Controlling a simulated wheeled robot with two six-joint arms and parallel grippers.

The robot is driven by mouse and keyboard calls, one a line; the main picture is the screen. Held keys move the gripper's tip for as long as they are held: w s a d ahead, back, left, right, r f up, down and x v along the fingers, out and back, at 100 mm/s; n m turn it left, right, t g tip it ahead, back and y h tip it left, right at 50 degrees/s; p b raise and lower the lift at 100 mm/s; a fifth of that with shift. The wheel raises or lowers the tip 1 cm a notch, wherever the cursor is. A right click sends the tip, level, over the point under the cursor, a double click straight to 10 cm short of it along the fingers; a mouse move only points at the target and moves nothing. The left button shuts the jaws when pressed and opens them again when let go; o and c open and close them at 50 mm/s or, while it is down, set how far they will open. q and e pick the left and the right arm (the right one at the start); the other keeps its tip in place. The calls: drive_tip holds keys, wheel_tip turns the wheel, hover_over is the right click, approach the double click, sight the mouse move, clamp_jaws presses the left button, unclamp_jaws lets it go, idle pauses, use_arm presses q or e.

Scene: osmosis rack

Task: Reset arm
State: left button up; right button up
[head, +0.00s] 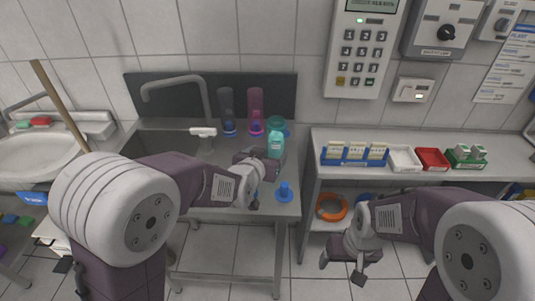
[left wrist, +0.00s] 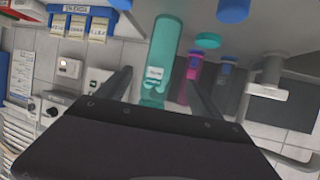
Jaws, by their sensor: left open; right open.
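My left gripper (head: 264,178) is open over the right part of the steel sink counter. A teal bottle (head: 276,144) with a pale label stands upright on the counter beside it. In the left wrist view the teal bottle (left wrist: 166,50) shows in the gap between the two open fingers (left wrist: 160,88); whether they touch it I cannot tell. My right gripper (head: 341,268) is open and empty, low over the floor in front of the shelf unit.
A blue stand (head: 285,192) is near the counter's front edge. A clear bottle (head: 227,110) and a magenta bottle (head: 255,109) stand at the back, right of the tap (head: 177,82). The right shelf holds blue boxes (head: 354,154), a white tray (head: 404,158) and a red tray (head: 433,159).

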idle(0.3)
use_arm(q)
drive_tip(key=s+a+r+n+y+p, duration=0.1)
drive_tip(key=a+r+n+y+p, duration=0.25)
drive_tip(key=a, duration=0.75)
drive_tip(key=s+a+f+g+p, duration=0.1)
drive_tip(key=s+a+f+g, duration=0.1)
drive_tip(key=s+f+g, duration=0.4)
drive_tip(key=s+a+f+g+p, duration=0.1)
drive_tip(key=s+f+g, duration=0.4)
drive_tip(key=s, duration=1.2)
drive_tip(key=shift+s+a+f+g+p, duration=0.3)
drive_tip(key=shift+a+f+g+p, duration=0.1)
drive_tip(key=shift+a+f, duration=0.35)
